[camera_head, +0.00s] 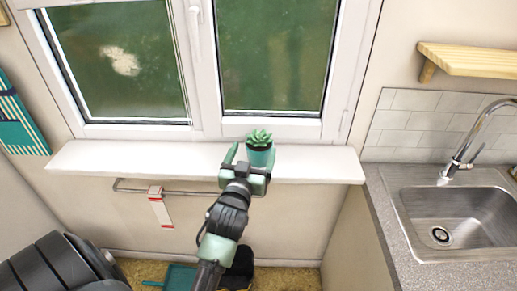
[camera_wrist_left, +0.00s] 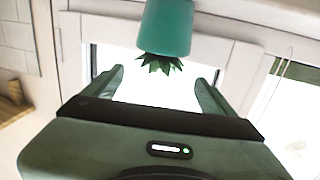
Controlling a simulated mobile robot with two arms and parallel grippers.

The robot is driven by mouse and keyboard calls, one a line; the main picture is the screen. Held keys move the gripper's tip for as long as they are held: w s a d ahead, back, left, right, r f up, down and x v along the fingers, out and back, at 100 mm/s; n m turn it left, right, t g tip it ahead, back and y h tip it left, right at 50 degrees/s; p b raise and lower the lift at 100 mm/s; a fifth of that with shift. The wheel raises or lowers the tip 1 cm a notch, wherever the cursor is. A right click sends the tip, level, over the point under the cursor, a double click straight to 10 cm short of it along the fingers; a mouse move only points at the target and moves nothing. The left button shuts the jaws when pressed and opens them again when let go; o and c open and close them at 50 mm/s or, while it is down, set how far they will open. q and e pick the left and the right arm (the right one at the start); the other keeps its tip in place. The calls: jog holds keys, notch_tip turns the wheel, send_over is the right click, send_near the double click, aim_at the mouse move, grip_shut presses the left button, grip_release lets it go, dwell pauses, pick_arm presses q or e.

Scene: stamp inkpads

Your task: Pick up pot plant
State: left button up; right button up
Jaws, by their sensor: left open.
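The pot plant (camera_head: 260,155) is a small green succulent in a teal pot, upright on the white window sill near its right part. My left gripper (camera_head: 250,160) is open at the sill's front, with its fingers close to the pot. In the left wrist view the pot plant (camera_wrist_left: 165,28) appears upside down at the top, with its leaves toward the gap between the open fingers of the left gripper (camera_wrist_left: 160,80). Nothing is held between them. I cannot tell whether a finger touches the pot. My right gripper is not in view.
The white sill (camera_head: 110,160) is clear left of the gripper, with the closed window behind it. A rail with a red-and-white tag (camera_head: 160,207) runs below. A sink (camera_head: 450,220) and faucet stand at right, beneath a wooden shelf (camera_head: 470,58). A teal dustpan (camera_head: 180,277) is on the floor.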

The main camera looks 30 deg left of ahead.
aim_at(262, 129)
pick_arm(q)
jog(key=p+x, duration=0.2)
jog(key=x, duration=0.5)
jog(key=shift+r, duration=0.15)
jog(key=shift+w+a, duration=0.15)
jog(key=shift+w, duration=0.35)
grip_shut()
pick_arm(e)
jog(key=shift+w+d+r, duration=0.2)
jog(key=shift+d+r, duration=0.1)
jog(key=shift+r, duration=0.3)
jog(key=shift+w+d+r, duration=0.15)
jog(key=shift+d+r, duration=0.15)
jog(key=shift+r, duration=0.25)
